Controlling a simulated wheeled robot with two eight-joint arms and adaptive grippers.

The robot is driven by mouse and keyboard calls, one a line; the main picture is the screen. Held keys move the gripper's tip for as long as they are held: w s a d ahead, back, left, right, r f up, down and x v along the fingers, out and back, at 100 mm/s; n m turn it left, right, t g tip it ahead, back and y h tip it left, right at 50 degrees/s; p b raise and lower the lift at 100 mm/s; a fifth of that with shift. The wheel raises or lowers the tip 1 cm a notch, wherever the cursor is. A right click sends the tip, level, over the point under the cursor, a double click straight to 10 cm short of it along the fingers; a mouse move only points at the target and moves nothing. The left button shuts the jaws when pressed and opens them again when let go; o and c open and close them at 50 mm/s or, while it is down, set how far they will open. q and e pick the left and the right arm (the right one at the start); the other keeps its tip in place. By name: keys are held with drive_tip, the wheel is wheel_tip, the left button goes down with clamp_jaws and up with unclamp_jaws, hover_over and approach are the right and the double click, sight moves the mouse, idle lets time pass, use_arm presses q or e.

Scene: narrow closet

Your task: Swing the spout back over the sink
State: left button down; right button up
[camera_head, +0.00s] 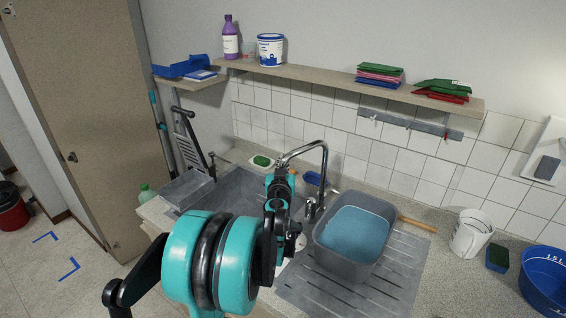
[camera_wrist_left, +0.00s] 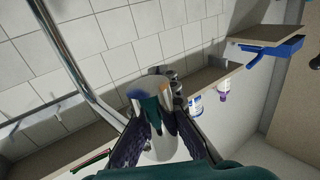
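The chrome faucet spout (camera_head: 312,147) arches from its base beside the grey tub (camera_head: 322,252) toward the left, its end over the sink basin (camera_head: 232,187). My left gripper (camera_head: 281,178) is raised at the spout's end and hides part of it. In the left wrist view, the spout end (camera_wrist_left: 160,148) lies between the two dark fingers of my left gripper (camera_wrist_left: 160,118). The fingers stand apart on either side of it; firm contact is not clear. The chrome pipe (camera_wrist_left: 75,60) runs up-left there. My right gripper is not in view.
The tub of blue water stands on the drainer (camera_head: 405,270), right of the faucet. A white jug (camera_head: 471,233) and a blue bowl (camera_head: 545,280) are farther right. A shelf (camera_head: 340,83) with a purple bottle (camera_head: 231,40) and a white bucket (camera_head: 271,50) runs above.

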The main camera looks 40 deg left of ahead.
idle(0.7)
use_arm(q)
drive_tip(key=c, duration=1.5)
unclamp_jaws()
drive_tip(key=v, duration=1.2)
drive_tip(key=shift+c, duration=0.3)
